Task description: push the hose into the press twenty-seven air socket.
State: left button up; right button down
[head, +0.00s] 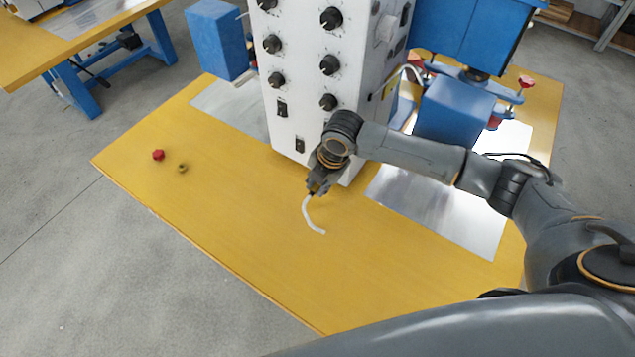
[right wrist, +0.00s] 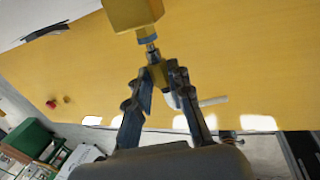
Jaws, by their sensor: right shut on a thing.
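My right gripper (head: 318,186) is at the front lower part of the white press cabinet (head: 300,90). It is shut on the hose, a short white tube (head: 312,218) that hangs below the fingers and bends. In the right wrist view the gripper (right wrist: 158,74) has a yellowish piece between its fingertips, and the white hose (right wrist: 211,101) sticks out behind the right finger. A yellow block (right wrist: 132,14) with a blue ring and a metal stem (right wrist: 152,50) lies just beyond the fingertips; whether the stem touches the held piece I cannot tell. My left gripper is not in view.
A red knob (head: 158,155) and a small brass-coloured ring (head: 182,168) lie on the yellow table (head: 250,215), left of the cabinet. Blue machine parts (head: 455,108) stand right of the cabinet, behind my right arm.

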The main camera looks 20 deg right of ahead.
jog(key=shift+w+d+r, duration=0.1)
jog(key=shift+w+d, duration=0.25)
jog(key=shift+d, duration=0.1)
dwell(1.0)
jog(key=c, duration=1.1)
grip_release()
jog(key=shift+d, duration=0.1)
jog(key=shift+c, duration=0.2)
jog(key=v, duration=0.8)
jog(key=shift+s, duration=0.1)
